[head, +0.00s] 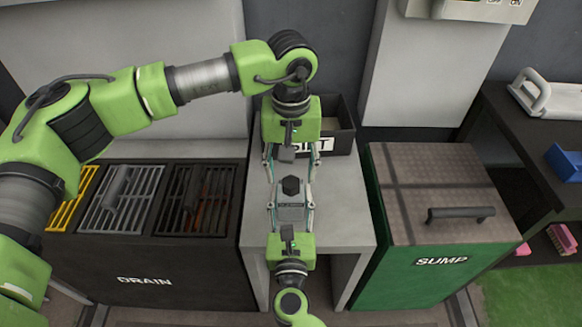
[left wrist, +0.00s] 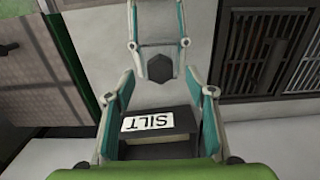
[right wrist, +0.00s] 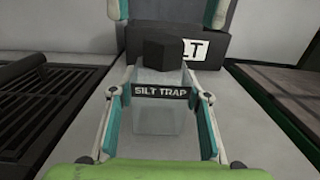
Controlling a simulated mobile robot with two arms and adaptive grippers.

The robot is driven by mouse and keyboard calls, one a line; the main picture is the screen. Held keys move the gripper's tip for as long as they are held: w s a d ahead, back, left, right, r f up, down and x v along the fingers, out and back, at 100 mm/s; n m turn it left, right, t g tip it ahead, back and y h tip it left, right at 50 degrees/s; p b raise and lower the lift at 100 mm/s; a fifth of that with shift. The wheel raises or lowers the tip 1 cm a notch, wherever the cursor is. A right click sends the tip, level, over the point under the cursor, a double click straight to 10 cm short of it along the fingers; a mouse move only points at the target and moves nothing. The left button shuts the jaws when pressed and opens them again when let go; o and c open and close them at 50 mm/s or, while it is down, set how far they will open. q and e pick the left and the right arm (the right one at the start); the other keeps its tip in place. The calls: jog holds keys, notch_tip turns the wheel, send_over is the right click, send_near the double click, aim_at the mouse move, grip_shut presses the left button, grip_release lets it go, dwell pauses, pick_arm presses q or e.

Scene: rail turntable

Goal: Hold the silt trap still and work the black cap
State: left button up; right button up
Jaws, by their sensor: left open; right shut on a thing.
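The silt trap (head: 291,213) is a clear grey box with a dark label, upright on the pale bench. It shows best in the right wrist view (right wrist: 160,120). The black cap (head: 291,186) is faceted and sits on top of it, also in the left wrist view (left wrist: 160,68) and the right wrist view (right wrist: 163,53). My right gripper (head: 291,204) is shut on the trap, one finger on each side. My left gripper (head: 291,176) is open on the far side of the trap, its fingertips spread either side of the cap's far edge, apart from it.
A black bin (head: 343,140) labelled SILT stands behind the trap. A drain unit (head: 140,255) with slotted grates is on the left. A green sump box (head: 440,275) with a brown lid and handle is on the right. Bare bench lies right of the trap.

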aim_at(289, 183)
pick_arm(q)
jog(key=shift+f, duration=1.75)
jog(key=c, duration=1.4)
jog(key=m, duration=0.6)
jog(key=shift+a, duration=0.1)
jog(key=m, duration=0.6)
jog(key=shift+w+a, duration=0.1)
jog(key=o, duration=1.3)
jog(key=shift+o, duration=0.5)
jog(key=shift+r, duration=0.15)
